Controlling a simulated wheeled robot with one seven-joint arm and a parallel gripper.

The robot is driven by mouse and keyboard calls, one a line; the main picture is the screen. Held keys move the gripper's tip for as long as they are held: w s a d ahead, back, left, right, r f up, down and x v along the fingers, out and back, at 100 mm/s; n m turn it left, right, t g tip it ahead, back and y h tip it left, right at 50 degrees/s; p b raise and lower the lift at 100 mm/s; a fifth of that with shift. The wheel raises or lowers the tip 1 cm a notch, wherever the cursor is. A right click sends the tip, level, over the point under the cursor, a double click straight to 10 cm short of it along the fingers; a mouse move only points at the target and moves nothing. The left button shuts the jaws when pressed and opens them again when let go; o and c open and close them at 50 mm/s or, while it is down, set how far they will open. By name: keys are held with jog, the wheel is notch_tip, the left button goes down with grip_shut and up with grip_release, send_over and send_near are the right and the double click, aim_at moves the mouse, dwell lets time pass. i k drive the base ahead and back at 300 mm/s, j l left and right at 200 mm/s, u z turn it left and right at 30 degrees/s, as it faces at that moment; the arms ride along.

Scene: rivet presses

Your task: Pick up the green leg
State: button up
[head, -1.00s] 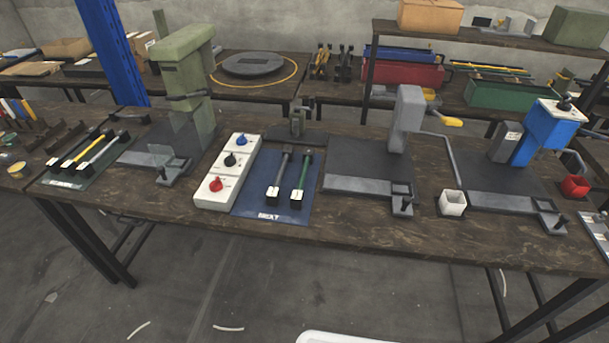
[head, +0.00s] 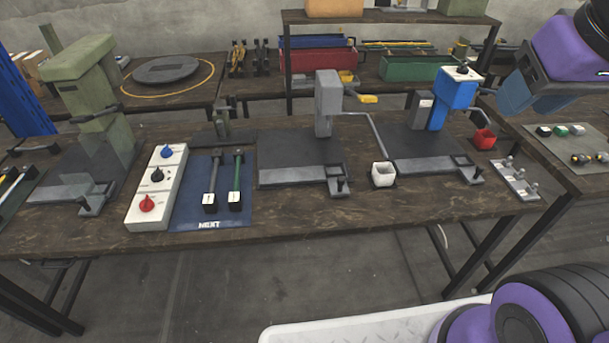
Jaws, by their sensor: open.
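The green leg (head: 237,174) lies on the blue mat (head: 187,212) marked NEXT, on the wooden workbench. It is a slim green bar with a dark head at its far end and a black-and-white block at its near end. A similar grey leg (head: 214,178) lies just to its left, parallel and a small gap apart. Purple and dark parts of my arm show at the upper right and lower right, well away from the green leg. The jaws of my gripper do not show.
A white box with three knobs (head: 157,185) borders the mat on the left. The grey press (head: 327,105) stands to its right, the green press (head: 88,75) to its left. A small dark fixture (head: 222,122) stands behind the legs. The bench front edge is clear.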

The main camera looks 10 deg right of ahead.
aim_at(235, 200)
jog(key=u, duration=0.5)
jog(key=i+j+u, duration=0.15)
jog(key=u, duration=0.25)
jog(key=i+u, duration=0.55)
jog(key=u, duration=0.2)
